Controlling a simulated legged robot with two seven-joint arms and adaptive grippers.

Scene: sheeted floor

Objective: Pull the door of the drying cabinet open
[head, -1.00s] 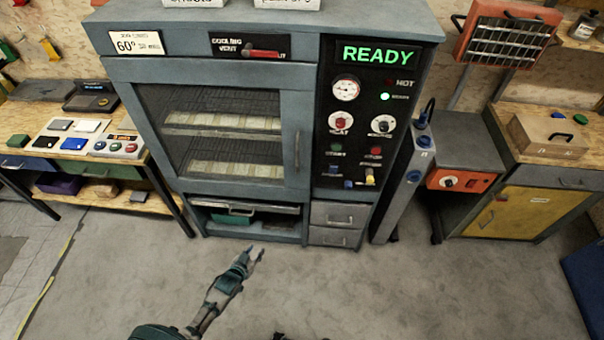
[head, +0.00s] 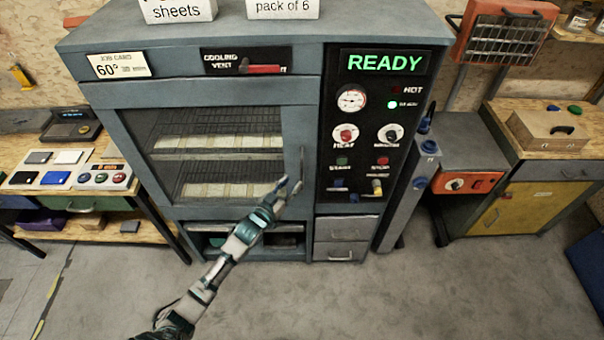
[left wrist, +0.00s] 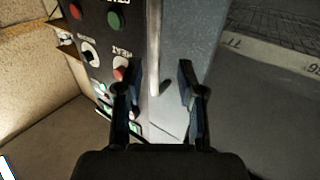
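The drying cabinet (head: 215,92) stands in front of me, its glazed door (head: 297,120) shut against the frame. Trays show through the glass. The vertical bar handle (head: 302,160) is on the door's right side. My left gripper (head: 290,185) reaches up to the handle's lower part in the head view. In the left wrist view my left gripper (left wrist: 160,75) is open, and the handle (left wrist: 154,45) runs up ahead, lined up between the two fingers. I cannot tell whether a finger touches it. My right gripper is not in view.
The control panel (head: 372,130) with a lit READY sign is right of the door. Drawers (head: 341,228) sit below it. A grey post (head: 408,195) stands right of the cabinet, a workbench (head: 105,200) left. The floor in front (head: 400,300) is clear.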

